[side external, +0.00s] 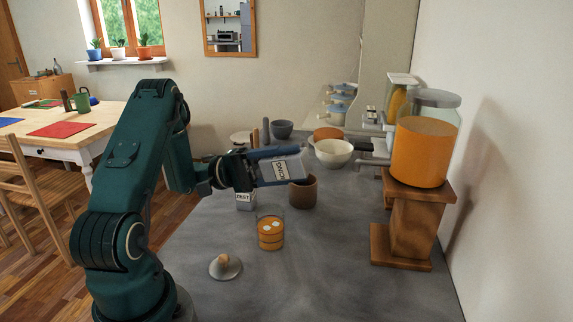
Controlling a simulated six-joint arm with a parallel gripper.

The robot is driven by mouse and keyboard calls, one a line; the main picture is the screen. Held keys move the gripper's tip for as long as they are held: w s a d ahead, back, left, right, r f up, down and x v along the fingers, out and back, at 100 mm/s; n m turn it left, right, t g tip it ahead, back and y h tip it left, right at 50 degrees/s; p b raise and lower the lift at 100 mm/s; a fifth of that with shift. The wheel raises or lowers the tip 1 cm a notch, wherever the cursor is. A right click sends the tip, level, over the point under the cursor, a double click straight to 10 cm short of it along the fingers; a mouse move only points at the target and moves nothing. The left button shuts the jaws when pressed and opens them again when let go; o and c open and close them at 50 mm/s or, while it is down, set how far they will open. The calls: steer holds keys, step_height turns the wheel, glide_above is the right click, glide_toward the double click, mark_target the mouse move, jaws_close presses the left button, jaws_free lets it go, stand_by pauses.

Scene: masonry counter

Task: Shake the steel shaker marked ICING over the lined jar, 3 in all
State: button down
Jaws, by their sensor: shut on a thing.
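My gripper (262,167) is shut on a steel shaker (292,168) with a pale label that reads ICING. The shaker lies tipped on its side, nearly level, with its far end pointing right. It is held above the counter. An orange jar (271,240) with dark lines around it, which looks like the lined jar, stands upright on the counter below, nearer the camera. White spots show on its top. In the picture the shaker is above the jar and a little to its right; I cannot tell whether it is straight over it.
A brown cup (303,193) stands under the shaker's far end. A second labelled container (246,201) stands below my gripper. A grey lid with a knob (225,266) lies at the front left. Bowls (333,152) stand behind. A large orange-filled jar (421,150) sits on a wooden stand (409,225) at right.

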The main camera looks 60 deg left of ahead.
mark_target(286, 179)
steer(key=shift+s+a, duration=0.15)
steer(key=shift+f, duration=1.5)
steer(key=shift+r, duration=1.55)
